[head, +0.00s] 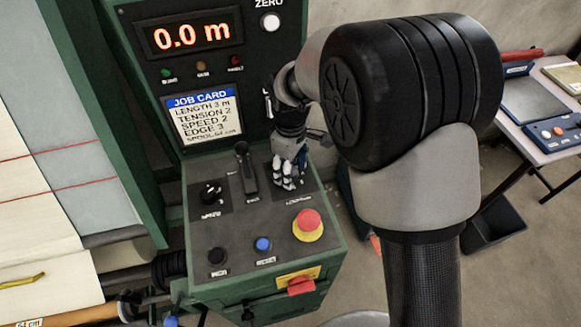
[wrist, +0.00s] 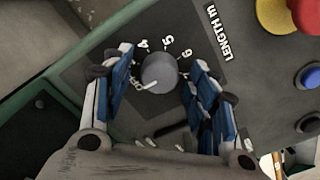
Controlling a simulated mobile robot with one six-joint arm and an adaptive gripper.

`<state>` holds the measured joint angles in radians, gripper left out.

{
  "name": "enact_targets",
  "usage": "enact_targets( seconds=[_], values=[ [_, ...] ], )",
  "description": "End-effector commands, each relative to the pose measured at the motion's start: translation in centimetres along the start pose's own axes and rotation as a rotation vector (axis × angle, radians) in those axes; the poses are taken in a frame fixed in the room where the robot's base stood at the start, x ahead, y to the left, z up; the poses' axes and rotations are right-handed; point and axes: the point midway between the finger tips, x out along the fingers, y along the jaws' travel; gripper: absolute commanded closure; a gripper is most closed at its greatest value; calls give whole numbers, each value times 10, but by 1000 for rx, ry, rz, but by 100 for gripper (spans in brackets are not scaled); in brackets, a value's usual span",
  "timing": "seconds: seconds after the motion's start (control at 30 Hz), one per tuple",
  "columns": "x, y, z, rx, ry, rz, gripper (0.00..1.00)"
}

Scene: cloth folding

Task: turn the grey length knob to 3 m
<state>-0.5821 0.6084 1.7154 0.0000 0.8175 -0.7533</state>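The grey length knob (wrist: 160,72) shows in the wrist view, beside the label "LENGTH m" (wrist: 217,32). The numbers 4, 5 and 6 show around its upper side. In the head view my gripper (head: 289,174) points down at the right of the panel and hides the knob. The job card (head: 203,114) reads "LENGTH 3 m".
The display (head: 190,35) reads 0.0 m. On the green panel are a black lever (head: 246,170), a black knob (head: 211,192), a red emergency button (head: 308,224), a blue button (head: 263,244) and a black button (head: 217,256). A table (head: 545,110) stands at right.

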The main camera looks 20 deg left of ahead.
Motion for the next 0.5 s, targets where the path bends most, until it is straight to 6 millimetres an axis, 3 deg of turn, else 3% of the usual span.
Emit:
enact_targets(
  seconds=[0.5],
  values=[
    [0,0,0,0,0,0,82]
  ],
)
